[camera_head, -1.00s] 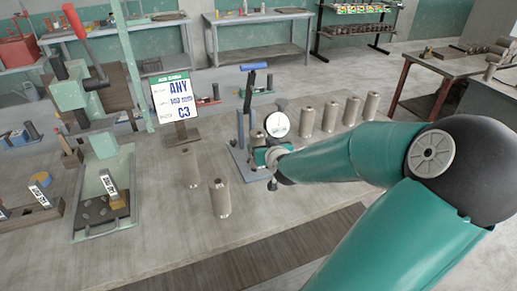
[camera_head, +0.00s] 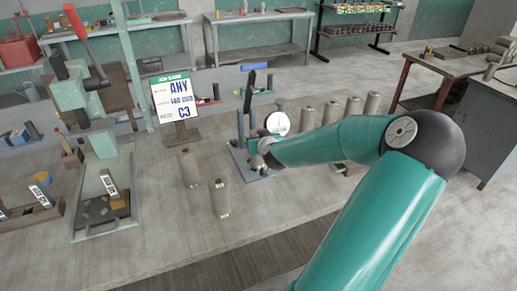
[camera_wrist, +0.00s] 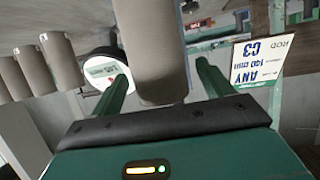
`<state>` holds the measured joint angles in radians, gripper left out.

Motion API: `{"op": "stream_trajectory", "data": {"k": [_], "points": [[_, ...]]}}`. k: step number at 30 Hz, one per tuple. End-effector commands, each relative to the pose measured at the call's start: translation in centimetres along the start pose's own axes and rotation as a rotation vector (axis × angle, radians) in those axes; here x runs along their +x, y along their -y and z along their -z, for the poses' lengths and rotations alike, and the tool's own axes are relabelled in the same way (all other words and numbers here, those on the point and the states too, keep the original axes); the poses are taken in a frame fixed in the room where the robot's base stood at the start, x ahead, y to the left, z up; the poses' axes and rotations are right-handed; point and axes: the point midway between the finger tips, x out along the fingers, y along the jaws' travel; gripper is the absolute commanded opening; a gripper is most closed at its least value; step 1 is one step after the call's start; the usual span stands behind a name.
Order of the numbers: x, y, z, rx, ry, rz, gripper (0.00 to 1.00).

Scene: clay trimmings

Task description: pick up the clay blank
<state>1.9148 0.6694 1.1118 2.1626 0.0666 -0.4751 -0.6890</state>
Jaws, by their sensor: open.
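My gripper (camera_head: 257,153) is at the blue stand (camera_head: 240,160) in the head view, and my arm reaches in from the right. In the wrist view my gripper (camera_wrist: 163,75) is open, with its two green fingers apart. A grey-brown cylindrical clay blank (camera_wrist: 150,35) shows large between or just beyond them; contact cannot be told. In the head view that spot is mostly hidden by my gripper. Two other blanks, one (camera_head: 189,167) and another (camera_head: 220,198), stand upright on the bench, left of my gripper.
Several more blanks (camera_head: 330,112) stand in a row behind my arm. A round white disc (camera_head: 277,123) stands just behind my gripper. A job sign (camera_head: 173,100) stands to the left, beside a green lever press (camera_head: 75,95). The front bench top (camera_head: 150,235) is clear.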

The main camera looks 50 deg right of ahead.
Motion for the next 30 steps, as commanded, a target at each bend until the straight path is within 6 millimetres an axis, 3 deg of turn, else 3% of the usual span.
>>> {"op": "stream_trajectory", "data": {"k": [3, 10, 21, 30], "points": [[1.01, 0.04, -0.03, 0.002, 0.000, 0.000, 0.79], [1.11, -0.01, -0.03, -0.001, 0.001, -0.001, 0.79], [1.09, -0.01, 0.10, -0.001, -0.002, -0.001, 0.09], [1.10, 0.01, 0.20, -0.002, -0.002, -0.001, 0.07]]}}
